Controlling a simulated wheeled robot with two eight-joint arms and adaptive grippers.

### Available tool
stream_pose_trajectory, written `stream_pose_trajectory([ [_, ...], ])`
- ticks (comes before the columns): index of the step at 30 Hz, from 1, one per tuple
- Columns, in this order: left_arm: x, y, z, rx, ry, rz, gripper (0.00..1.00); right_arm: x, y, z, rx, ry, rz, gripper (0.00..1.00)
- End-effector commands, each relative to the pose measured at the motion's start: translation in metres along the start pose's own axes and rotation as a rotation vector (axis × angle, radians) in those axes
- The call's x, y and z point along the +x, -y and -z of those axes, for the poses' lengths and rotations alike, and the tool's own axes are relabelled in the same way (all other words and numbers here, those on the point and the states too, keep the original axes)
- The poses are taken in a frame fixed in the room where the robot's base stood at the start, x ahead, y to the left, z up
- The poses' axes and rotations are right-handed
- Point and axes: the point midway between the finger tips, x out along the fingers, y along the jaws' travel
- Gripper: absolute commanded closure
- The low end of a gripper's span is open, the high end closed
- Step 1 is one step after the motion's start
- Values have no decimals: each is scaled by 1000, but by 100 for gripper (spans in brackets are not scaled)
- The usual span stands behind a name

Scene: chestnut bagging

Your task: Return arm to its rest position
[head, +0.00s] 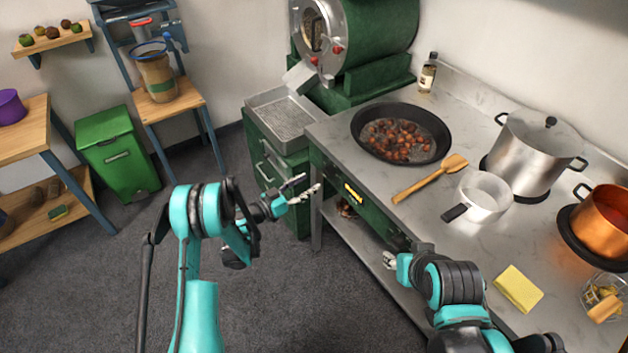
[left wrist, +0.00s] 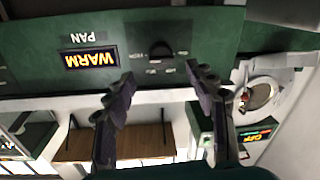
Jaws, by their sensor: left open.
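My left gripper (head: 301,192) is open and empty in the head view, held in the air in front of the green counter front. In the left wrist view its two dark fingers (left wrist: 163,95) stand apart with nothing between them. Behind them is a green panel (left wrist: 205,30) with a lit WARM sign (left wrist: 91,60) and a dark knob (left wrist: 161,50). My right gripper (head: 390,260) shows small at the counter's front edge in the head view. Its fingers are too small to tell whether they are open or shut.
The floor (head: 290,290) around my left arm is clear.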

Motion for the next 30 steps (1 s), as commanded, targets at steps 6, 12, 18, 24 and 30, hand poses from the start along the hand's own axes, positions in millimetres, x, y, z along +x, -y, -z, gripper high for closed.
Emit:
stream_pose_trajectory([
  [6,-3,0,0,0,0,0,44,0,0,0,0,0,0,58],
  [12,-2,0,0,0,0,0,44,0,0,0,0,0,0,58],
  [18,-1,-1,6,-6,13,2,44,0,0,0,0,0,0,58],
  [24,2,-14,46,-55,140,27,44,0,0,0,0,0,0,58],
  [30,-15,-43,94,-127,323,99,44,0,0,0,0,0,0,58],
])
